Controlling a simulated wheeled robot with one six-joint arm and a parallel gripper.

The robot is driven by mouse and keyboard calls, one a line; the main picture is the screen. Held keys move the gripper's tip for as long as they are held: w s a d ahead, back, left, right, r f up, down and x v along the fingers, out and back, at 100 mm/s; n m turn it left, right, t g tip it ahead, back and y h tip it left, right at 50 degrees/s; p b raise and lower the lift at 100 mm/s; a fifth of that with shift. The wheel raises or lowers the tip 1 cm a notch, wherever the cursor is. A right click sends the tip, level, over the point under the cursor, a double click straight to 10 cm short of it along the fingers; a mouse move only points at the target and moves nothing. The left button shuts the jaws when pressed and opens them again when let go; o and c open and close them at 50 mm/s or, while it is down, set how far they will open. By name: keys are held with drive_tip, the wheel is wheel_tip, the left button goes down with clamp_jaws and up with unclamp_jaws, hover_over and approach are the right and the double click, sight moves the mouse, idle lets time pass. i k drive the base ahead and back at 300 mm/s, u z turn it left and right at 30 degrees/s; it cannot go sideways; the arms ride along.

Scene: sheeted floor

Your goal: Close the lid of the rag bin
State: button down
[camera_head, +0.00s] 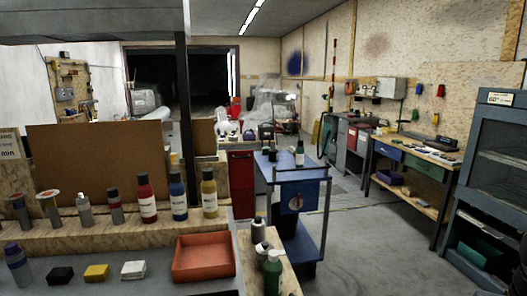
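My gripper is not in view. A tall narrow red container (242,184) stands on the floor left of the blue cart; it may be the rag bin, but I cannot tell for sure. I cannot make out a lid on it or whether one is open. A smaller red object (235,109) stands far back near the dark doorway, too small to identify.
A blue cart (313,216) carrying bottles stands right of the red container. A bench with bottles and an orange tray (203,258) fills the lower left. Right are a workbench (414,164) and a grey cabinet (497,150). The floor (375,245) between is clear.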

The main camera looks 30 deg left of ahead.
sight(240, 162)
drive_tip(key=u, duration=0.15)
drive_tip(key=i, duration=2.1)
drive_tip(key=u, duration=1.45)
drive_tip(key=i, duration=1.25)
drive_tip(key=u, duration=0.8)
